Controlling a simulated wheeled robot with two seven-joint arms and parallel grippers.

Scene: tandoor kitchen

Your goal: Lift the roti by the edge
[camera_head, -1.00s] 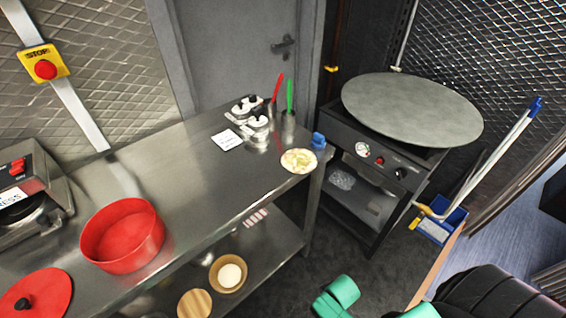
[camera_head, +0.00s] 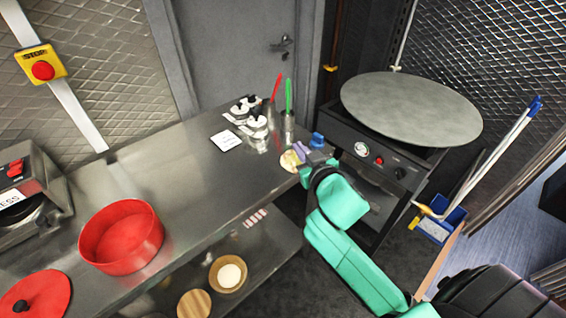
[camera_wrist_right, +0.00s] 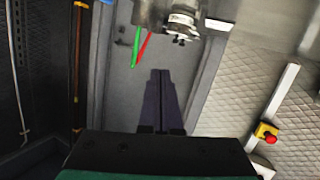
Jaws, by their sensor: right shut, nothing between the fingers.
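The roti (camera_head: 288,161), a pale yellowish flat round, lies at the right end of the steel counter (camera_head: 190,185). My right gripper (camera_head: 300,149) is at the roti in the head view and covers its right part. Its dark purple fingers are shut with nothing between them; they also show closed together in the right wrist view (camera_wrist_right: 161,75). I cannot tell whether they touch the roti or hover above it. The roti does not show clearly in the wrist view. My left gripper is not in view.
A blue object (camera_head: 318,138) sits at the counter's corner beside the gripper. A metal cup (camera_head: 288,128) with red and green handles stands behind. The griddle (camera_head: 410,108) is to the right. A red pot (camera_head: 121,236) stands at left.

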